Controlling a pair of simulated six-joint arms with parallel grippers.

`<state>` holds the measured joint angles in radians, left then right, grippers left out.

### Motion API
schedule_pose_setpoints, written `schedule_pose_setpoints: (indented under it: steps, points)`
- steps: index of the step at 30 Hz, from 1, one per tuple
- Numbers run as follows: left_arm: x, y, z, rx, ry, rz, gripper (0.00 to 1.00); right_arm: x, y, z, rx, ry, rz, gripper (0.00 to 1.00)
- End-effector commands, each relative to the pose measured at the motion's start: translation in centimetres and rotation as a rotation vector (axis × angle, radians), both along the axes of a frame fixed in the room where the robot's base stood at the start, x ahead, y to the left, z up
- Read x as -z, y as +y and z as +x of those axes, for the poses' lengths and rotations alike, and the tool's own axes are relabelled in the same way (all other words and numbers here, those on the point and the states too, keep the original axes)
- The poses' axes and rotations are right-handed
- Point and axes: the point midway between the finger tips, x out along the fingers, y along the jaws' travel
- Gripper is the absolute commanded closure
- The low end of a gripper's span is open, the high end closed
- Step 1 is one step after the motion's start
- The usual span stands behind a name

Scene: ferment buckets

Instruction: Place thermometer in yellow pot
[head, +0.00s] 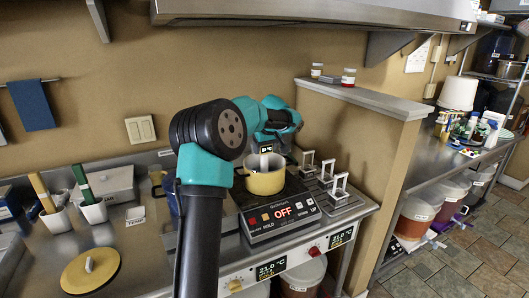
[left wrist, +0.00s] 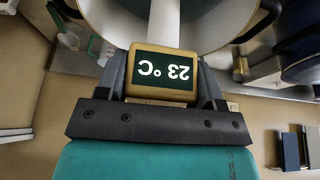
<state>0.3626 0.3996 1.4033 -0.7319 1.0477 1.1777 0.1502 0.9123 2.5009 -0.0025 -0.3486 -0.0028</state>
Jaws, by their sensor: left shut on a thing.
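The yellow pot (head: 265,183) stands on a hot plate (head: 283,224) whose display reads OFF. The thermometer has a boxy yellow-framed head with a dark display (left wrist: 163,73) reading 23 °C, upside down in the left wrist view, and a white probe. My left gripper (head: 268,143) is above the pot and shut on the thermometer head, one finger on each side. The probe (head: 264,162) points down into the pot's opening. Its tip is hidden, so I cannot tell whether it touches the bottom. The pot's pale inside (left wrist: 205,22) shows in the left wrist view. My right gripper is not in view.
A blue pot (head: 171,194) stands left of the hot plate, partly behind my arm. White metal frames (head: 326,170) stand on a rack to the right, beside a low partition wall (head: 350,130). A yellow round lid (head: 91,271) lies at the front left.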

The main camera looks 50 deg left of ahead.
Motion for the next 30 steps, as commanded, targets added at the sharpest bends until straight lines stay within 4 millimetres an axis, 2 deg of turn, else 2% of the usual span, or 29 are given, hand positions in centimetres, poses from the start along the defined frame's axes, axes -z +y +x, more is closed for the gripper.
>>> schedule_pose_setpoints:
  steps: [4, 17, 18, 25, 30]
  points:
    - [1.6, 0.0, 0.0, 0.001, 0.001, 0.0, 0.86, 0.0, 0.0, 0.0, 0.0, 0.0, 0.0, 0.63]
    - [2.1, 0.0, 0.0, 0.001, 0.0, 0.001, 0.86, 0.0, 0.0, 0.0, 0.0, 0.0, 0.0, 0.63]
    - [2.1, 0.0, 0.0, 0.001, 0.0, 0.001, 0.35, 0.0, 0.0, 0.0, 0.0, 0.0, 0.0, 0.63]
    - [2.1, 0.0, 0.0, 0.001, 0.0, 0.0, 0.13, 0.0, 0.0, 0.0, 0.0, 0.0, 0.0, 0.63]
    - [2.1, 0.0, 0.0, 0.001, 0.0, 0.0, 0.13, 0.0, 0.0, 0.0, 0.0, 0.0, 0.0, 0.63]
